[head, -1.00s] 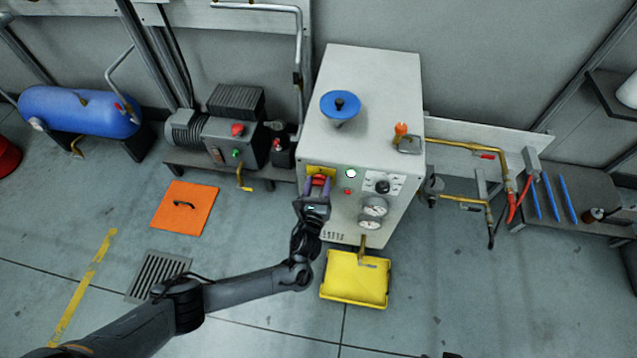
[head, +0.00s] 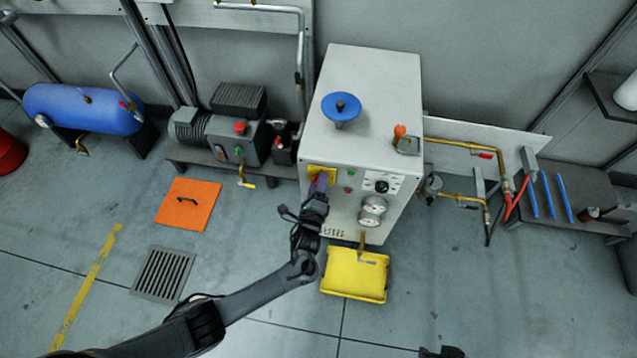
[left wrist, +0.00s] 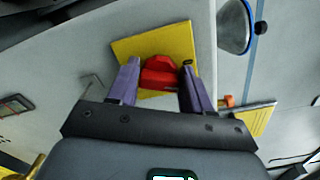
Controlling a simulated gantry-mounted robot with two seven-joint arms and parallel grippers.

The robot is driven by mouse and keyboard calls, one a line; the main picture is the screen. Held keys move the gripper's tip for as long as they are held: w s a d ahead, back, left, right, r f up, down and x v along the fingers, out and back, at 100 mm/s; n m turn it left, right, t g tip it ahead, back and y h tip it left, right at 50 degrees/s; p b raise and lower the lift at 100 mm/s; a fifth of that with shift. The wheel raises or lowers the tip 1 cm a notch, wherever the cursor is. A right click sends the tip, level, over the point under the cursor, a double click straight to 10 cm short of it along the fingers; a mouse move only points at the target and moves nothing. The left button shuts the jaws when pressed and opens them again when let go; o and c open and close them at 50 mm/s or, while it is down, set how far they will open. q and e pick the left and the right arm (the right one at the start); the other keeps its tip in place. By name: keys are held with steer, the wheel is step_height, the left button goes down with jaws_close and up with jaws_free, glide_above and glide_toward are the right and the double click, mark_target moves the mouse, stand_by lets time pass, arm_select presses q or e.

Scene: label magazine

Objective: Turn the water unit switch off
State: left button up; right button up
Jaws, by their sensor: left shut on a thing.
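The water unit (head: 370,95) is a pale cabinet in the middle of the head view. The red switch knob (left wrist: 160,73) sits on a yellow plate (left wrist: 128,48) on its front, at the upper left of the panel. My left gripper (head: 319,182) reaches up to this plate, which shows behind it (head: 317,170). In the left wrist view its purple fingers (left wrist: 158,80) are shut on the red knob, one on each side. In the head view the gripper hides the knob. A green lamp (head: 350,172) beside the plate looks dim. A dark part, perhaps my right gripper (head: 441,352), is cut off at the bottom edge.
The front panel also carries a black dial (head: 382,186) and gauges (head: 373,204). A yellow bin (head: 355,275) stands below the front. A pump (head: 225,135) is on the left, and brass pipes (head: 460,147) are on the right. An orange floor plate (head: 187,205) lies at the left.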

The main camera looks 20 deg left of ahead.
arm_select(q)
steer(key=shift+f+n, duration=0.15)
steer(key=shift+n, duration=2.45)
steer(key=o, duration=1)
steer(key=shift+c, duration=0.2)
steer(key=shift+s, duration=0.15)
